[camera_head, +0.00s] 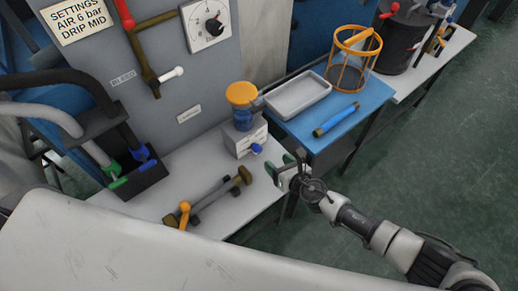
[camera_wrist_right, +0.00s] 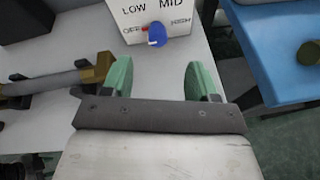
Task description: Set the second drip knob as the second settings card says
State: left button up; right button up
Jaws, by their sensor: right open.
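A settings card (camera_head: 75,18) on the grey panel reads "AIR 6 bar, DRIP MID". The drip unit is a white box (camera_head: 240,141) with a yellow-capped blue bowl (camera_head: 242,105) on top. Its blue knob (camera_head: 256,149) faces my right gripper; the knob (camera_wrist_right: 157,34) also shows in the right wrist view, below the labels LOW and MID, between OFF and HIGH. Its exact setting is hard to read. My right gripper (camera_head: 285,168) is open and empty, with its green fingers (camera_wrist_right: 160,78) apart and short of the knob. My left gripper is out of view.

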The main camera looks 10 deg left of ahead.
aim_at(259, 151)
jog(key=n, duration=0.2)
jog(key=shift+w+d+f+n+g, duration=0.1)
jog(key=shift+f+n+g, duration=0.05)
jog(key=shift+n+g, duration=0.2)
jog(key=shift+f+n, duration=0.2)
jog(key=shift+n, duration=0.15)
jog(key=b+x, duration=0.6)
jog(key=x, duration=0.3)
jog(key=shift+w+a+f, duration=0.1)
jog(key=shift+a+f, duration=0.2)
jog(key=shift+w+a+g+b, duration=0.25)
jog(key=shift+w+a+b, duration=0.15)
jog(key=shift+b, duration=0.1)
jog(key=shift+c, duration=0.2)
jog(key=shift+s, duration=0.1)
jog(key=c, duration=0.9)
